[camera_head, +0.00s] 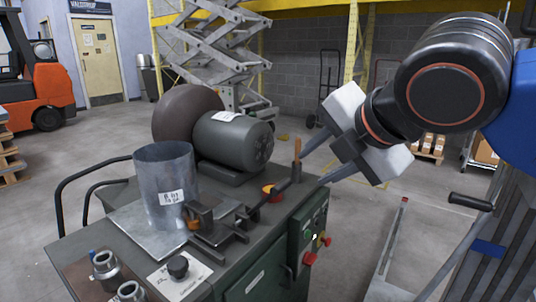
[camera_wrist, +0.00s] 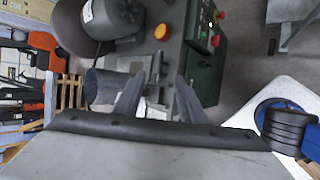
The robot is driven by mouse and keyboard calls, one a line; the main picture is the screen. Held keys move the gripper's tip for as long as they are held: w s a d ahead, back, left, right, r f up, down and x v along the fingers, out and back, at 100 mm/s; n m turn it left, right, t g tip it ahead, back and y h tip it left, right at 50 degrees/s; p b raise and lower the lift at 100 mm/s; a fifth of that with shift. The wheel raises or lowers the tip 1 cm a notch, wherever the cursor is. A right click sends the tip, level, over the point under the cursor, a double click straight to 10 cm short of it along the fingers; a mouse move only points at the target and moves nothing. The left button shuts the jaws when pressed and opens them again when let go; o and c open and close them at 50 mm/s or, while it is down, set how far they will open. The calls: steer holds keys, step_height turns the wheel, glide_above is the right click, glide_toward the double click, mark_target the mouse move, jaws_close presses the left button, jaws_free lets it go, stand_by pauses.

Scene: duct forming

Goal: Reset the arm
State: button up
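My gripper (camera_head: 311,168) hangs in the air to the right of the green machine (camera_head: 262,276), near its upper right edge. In the wrist view, the two grey fingers of my gripper (camera_wrist: 161,76) stand apart with nothing between them. The arm reaches in from the right of the head view. A grey sheet-metal duct cylinder (camera_head: 165,188) stands upright on the machine top, with a white label on its side. It also shows in the wrist view (camera_wrist: 103,87), left of the fingers.
A grey motor (camera_head: 232,140) and a dark round wheel (camera_head: 187,110) sit at the machine's back. A small lever with an orange-brown grip (camera_head: 297,152) stands near my fingers. Red and green controls (camera_head: 316,238) are on the machine's right side. An orange forklift (camera_head: 52,92) is far left.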

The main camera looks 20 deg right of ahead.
steer(key=d+f+m+g, duration=0.2)
steer(key=f+m, duration=0.9)
steer(key=f, duration=0.3)
steer(key=d+f+m+g, duration=0.1)
steer(key=f+m+g, duration=0.1)
steer(key=f+m, duration=1)
steer(key=shift+s+d+f+g+h, duration=0.3)
steer(key=shift+s+d+f+g, duration=0.1)
steer(key=shift+f, duration=0.5)
